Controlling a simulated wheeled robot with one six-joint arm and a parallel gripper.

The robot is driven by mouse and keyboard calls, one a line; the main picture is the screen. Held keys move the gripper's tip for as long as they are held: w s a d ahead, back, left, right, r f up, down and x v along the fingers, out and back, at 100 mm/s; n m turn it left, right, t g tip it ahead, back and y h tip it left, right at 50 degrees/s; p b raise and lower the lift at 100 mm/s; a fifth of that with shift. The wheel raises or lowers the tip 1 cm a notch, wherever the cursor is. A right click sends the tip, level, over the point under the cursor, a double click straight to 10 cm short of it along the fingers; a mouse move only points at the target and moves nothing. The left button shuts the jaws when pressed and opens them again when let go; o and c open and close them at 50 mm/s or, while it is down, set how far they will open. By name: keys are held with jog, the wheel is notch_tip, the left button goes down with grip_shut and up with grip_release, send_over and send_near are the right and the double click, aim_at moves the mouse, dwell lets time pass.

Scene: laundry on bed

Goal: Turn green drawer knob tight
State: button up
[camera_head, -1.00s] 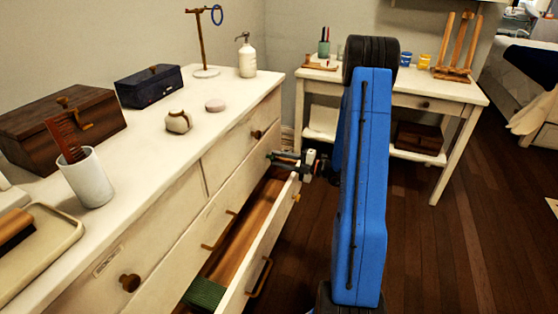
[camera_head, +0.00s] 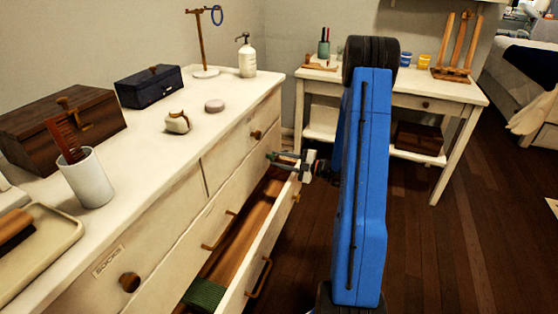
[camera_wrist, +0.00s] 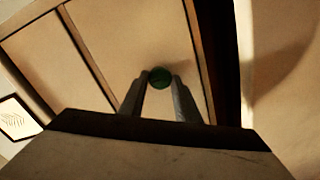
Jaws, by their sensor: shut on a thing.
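The green knob (camera_wrist: 160,77) shows round and green between my two fingertips in the wrist view, against a pale drawer front. In the head view, a small bit of the green knob (camera_head: 271,155) shows at the right part of the white dresser (camera_head: 165,226). My gripper (camera_head: 283,158) reaches in from the right at the knob, above an open drawer. In the wrist view, my gripper (camera_wrist: 160,82) is shut on the knob, with one finger on each side. The knob's stem is hidden.
The open drawer (camera_head: 262,262) sticks out below my gripper, with a green folded cloth (camera_head: 204,294) inside. Boxes, a cup (camera_head: 88,178) and a pump bottle (camera_head: 247,56) stand on the dresser. A white side table (camera_head: 445,98) stands behind.

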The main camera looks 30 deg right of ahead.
jog(key=o, duration=1)
jog(key=shift+o, duration=0.2)
jog(key=shift+d, duration=0.1)
jog(key=v, duration=1.7)
jog(key=shift+s+d+f, duration=0.1)
jog(key=shift+s, duration=0.05)
